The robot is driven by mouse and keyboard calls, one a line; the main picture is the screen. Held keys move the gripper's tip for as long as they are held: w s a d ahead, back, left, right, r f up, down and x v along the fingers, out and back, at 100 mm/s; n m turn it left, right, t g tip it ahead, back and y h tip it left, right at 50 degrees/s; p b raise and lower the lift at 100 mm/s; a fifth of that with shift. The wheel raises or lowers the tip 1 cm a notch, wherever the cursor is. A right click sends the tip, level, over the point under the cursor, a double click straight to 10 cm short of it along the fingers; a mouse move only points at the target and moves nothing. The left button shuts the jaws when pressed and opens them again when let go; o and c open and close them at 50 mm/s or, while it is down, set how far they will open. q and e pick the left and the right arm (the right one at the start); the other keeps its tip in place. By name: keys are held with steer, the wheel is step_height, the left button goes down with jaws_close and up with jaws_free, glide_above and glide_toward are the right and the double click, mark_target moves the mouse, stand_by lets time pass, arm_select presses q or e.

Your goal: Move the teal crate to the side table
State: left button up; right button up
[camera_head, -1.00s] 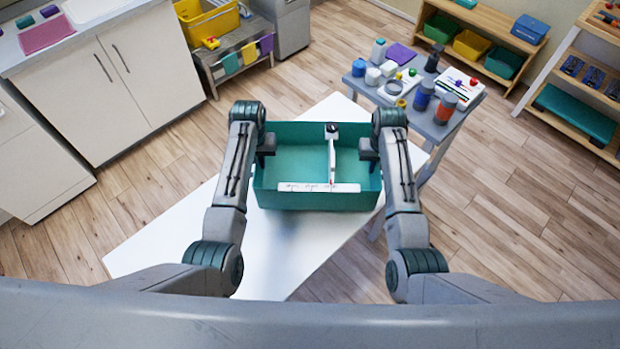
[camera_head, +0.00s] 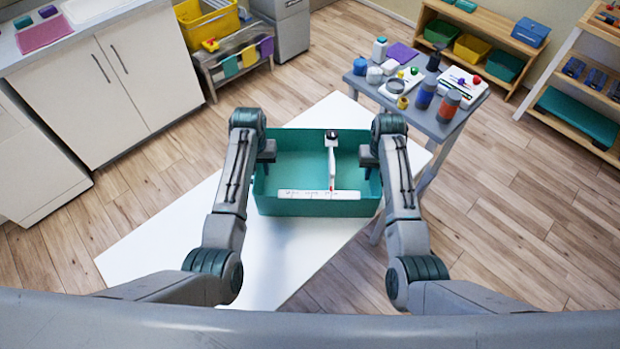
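The teal crate (camera_head: 315,207) is open-topped and looks level, in front of me over the white table top (camera_head: 170,235). I cannot tell whether its base touches the white top. Inside lie a white T-shaped tool (camera_head: 320,194) with a long handle and a dark end. My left gripper (camera_head: 266,152) is at the crate's left wall and my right gripper (camera_head: 368,154) at its right wall. Both look shut on the walls, though their fingertips are partly hidden. A small grey side table (camera_head: 440,131) stands behind and to the right.
The grey table holds several bottles, jars, a purple cloth (camera_head: 402,53) and white boards, leaving little bare top. White cabinets (camera_head: 150,85) stand at left, a low bench with a yellow bin (camera_head: 212,25) behind, and wooden shelves (camera_head: 590,125) at right. Wooden floor is clear at right.

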arm_select(q)
step_height(320, 180, up, 12)
steer(key=shift+f, duration=0.1)
arm_select(e)
steer(key=shift+r, duration=0.1)
step_height(320, 180, up, 12)
steer(key=shift+f, duration=0.1)
stand_by(0.6)
